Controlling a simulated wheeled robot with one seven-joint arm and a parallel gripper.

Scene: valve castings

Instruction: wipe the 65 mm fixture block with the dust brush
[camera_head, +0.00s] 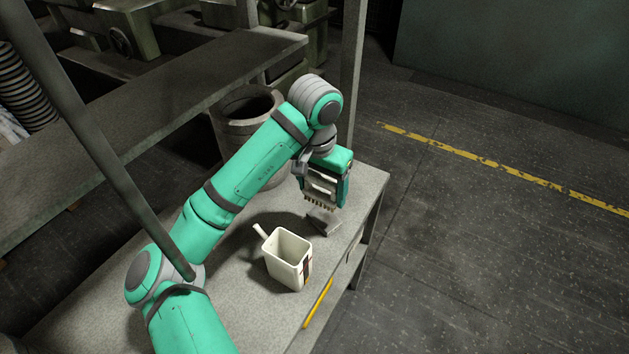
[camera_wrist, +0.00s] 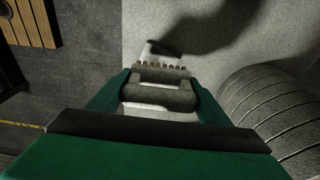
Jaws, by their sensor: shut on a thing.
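My gripper (camera_head: 322,190) is shut on the dust brush (camera_head: 318,203), bristles down, above the far end of the grey table. The brush also shows between the fingers in the wrist view (camera_wrist: 158,92). The fixture block (camera_head: 325,222) is a small grey block on the table, just below the bristles. In the wrist view the block (camera_wrist: 163,51) shows partly, beyond the bristle row. I cannot tell whether the bristles touch it.
A white open container (camera_head: 290,262) with a handle-like piece stands nearer on the table (camera_head: 245,290). A large dark cylindrical vessel (camera_head: 243,110) stands behind my arm. A shelf (camera_head: 150,120) and an upright post (camera_head: 352,75) are close by. Open floor lies to the right.

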